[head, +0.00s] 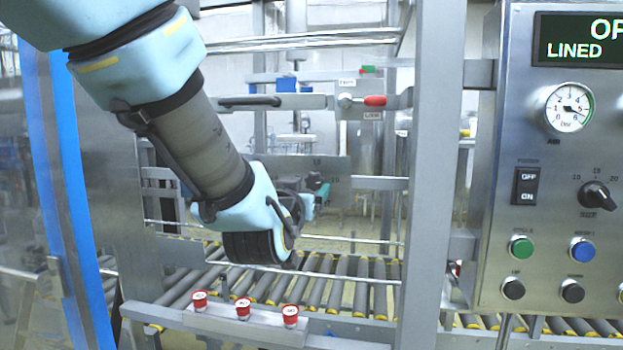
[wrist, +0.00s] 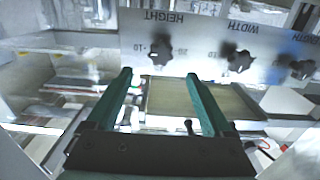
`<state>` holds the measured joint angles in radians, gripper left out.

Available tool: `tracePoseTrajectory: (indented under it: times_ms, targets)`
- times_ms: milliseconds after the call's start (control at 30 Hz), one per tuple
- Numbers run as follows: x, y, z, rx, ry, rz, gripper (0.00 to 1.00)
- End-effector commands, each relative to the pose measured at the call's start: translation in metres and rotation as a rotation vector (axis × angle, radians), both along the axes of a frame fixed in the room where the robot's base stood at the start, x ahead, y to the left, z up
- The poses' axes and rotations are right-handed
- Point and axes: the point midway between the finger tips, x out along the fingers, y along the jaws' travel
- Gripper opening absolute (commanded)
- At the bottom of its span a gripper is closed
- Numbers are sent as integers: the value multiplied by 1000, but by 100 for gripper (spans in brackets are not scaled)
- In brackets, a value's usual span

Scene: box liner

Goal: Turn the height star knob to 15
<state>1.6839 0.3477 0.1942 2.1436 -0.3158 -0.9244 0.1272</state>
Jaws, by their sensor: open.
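The height star knob (wrist: 160,52) is black and sits on a grey panel under the label HEIGHT, which appears upside down in the wrist view. Scale numbers flank it; I cannot read its setting clearly. My gripper (wrist: 158,76) has two green fingers, open, with nothing between them. The fingertips point toward the height knob and straddle its line, appearing just short of it; contact cannot be confirmed. In the head view my gripper (head: 314,184) is mostly hidden behind my wrist, in front of a grey plate (head: 338,172).
The width knob (wrist: 238,60) and another black knob (wrist: 302,69) sit to the right on the same panel. In the head view, a roller conveyor (head: 340,285) runs below, with red buttons (head: 243,308) in front. A steel control cabinet (head: 540,120) stands right, beside a frame post (head: 432,180).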

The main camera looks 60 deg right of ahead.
Motion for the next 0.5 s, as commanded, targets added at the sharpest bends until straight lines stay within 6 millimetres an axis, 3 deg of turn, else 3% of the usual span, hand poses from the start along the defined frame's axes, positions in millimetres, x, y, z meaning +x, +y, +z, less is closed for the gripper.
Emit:
tracePoseTrajectory:
  times_ms: [300,500]
  targets:
    - [19,-56,3,2,-2,0,86]
    - [26,-76,1,2,0,0,86]
